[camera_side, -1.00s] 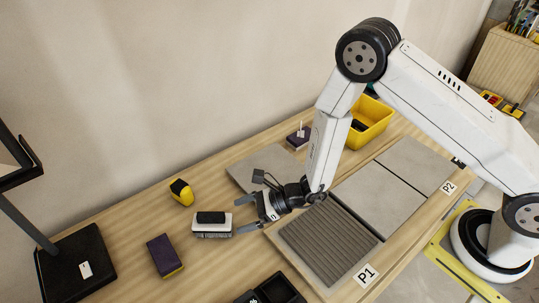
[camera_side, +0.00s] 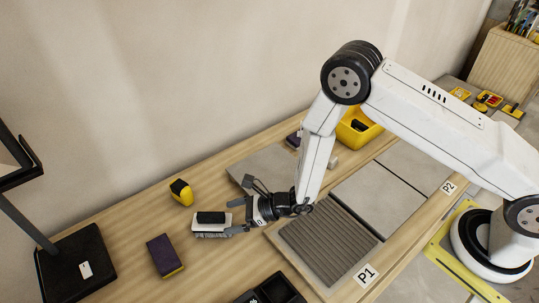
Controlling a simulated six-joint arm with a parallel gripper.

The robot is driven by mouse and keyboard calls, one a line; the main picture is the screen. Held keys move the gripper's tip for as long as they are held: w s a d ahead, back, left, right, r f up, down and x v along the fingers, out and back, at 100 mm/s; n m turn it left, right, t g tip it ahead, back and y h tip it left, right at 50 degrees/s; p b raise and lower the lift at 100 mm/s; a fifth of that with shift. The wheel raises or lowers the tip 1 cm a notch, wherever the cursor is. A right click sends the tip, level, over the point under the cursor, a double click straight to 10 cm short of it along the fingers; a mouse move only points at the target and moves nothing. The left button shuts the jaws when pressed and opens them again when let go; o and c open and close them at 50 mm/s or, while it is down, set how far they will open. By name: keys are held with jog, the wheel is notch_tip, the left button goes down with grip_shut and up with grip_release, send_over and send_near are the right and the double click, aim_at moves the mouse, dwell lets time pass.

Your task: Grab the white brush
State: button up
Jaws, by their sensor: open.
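The white brush (camera_side: 211,230) lies on the wooden table, left of my arm. It has a white body with a black grip on top and bristles below. My gripper (camera_side: 236,216) is open and low over the table, pointing left. Its fingertips reach the right end of the brush, one at the far side and one at the near side. I cannot tell whether the fingers touch it.
A yellow and black tool (camera_side: 181,192) lies behind the brush, and a purple and yellow sponge (camera_side: 164,256) lies to its front left. A ridged panel (camera_side: 330,240) and grey tiles (camera_side: 378,199) lie right. A black tray (camera_side: 272,290) sits in front.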

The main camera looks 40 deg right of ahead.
aim_at(212, 223)
jog(key=shift+a, duration=0.1)
jog(key=shift+x, duration=2.5)
jog(key=shift+r, duration=0.1)
jog(key=shift+w, duration=0.1)
jog(key=c, duration=1.3)
jog(key=shift+r, duration=0.15)
